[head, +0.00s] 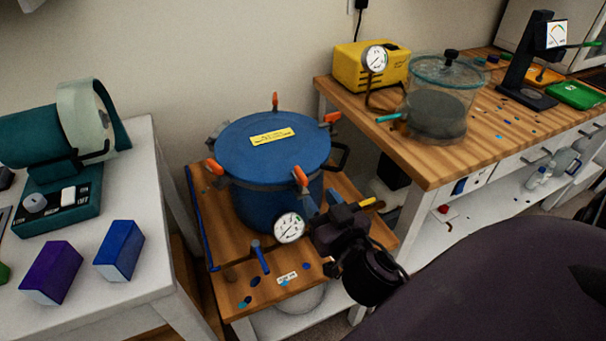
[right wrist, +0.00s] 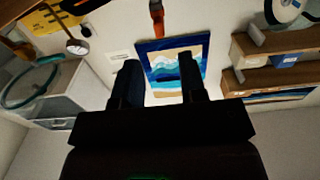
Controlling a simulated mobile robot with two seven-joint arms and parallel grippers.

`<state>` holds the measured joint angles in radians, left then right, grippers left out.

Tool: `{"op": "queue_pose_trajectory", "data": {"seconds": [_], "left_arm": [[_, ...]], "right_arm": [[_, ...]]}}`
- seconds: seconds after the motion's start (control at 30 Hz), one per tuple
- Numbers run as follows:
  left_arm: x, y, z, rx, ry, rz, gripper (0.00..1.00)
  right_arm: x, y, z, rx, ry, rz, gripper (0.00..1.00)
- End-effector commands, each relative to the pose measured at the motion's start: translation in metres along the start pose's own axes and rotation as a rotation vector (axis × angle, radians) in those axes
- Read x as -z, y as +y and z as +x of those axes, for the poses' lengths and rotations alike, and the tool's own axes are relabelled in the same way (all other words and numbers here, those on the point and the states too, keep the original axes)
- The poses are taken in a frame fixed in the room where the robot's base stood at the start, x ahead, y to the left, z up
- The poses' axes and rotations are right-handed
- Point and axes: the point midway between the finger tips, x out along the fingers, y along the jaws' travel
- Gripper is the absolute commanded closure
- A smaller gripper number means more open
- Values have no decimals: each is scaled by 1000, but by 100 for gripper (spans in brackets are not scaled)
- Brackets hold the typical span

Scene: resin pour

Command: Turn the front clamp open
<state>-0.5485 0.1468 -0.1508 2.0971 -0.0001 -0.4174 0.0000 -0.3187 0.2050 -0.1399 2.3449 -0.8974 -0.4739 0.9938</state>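The blue pressure pot (head: 270,150) stands on a low wooden stand with its lid on. Several orange-tipped clamps sit around its rim. The front clamp (head: 300,176) is at the near right of the rim, its orange handle pointing up. My right gripper (head: 321,202) is just below and to the right of that clamp, apparently apart from it. In the right wrist view its two dark fingers (right wrist: 158,82) are spread with nothing between them. An orange handle (right wrist: 157,18) shows beyond them; I cannot tell which clamp it belongs to. My left gripper is not in view.
A pressure gauge (head: 289,227) and a blue-handled valve (head: 260,256) sit close in front of the pot. A yellow pump (head: 371,66) and a glass chamber (head: 438,105) stand on the right bench. Purple and blue blocks lie on the left white table (head: 150,215).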

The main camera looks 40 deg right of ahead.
Motion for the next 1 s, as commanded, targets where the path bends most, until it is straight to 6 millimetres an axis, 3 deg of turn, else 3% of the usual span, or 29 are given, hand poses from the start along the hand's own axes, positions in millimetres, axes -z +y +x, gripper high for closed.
{"op": "queue_pose_trajectory", "data": {"seconds": [0.5,0.7,1.0], "left_arm": [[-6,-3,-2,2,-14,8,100],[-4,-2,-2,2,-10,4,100],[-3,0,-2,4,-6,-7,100]], "right_arm": [[0,0,71,2,0,-2,62],[0,0,82,0,-2,0,62],[-1,0,84,0,-2,0,62]]}}
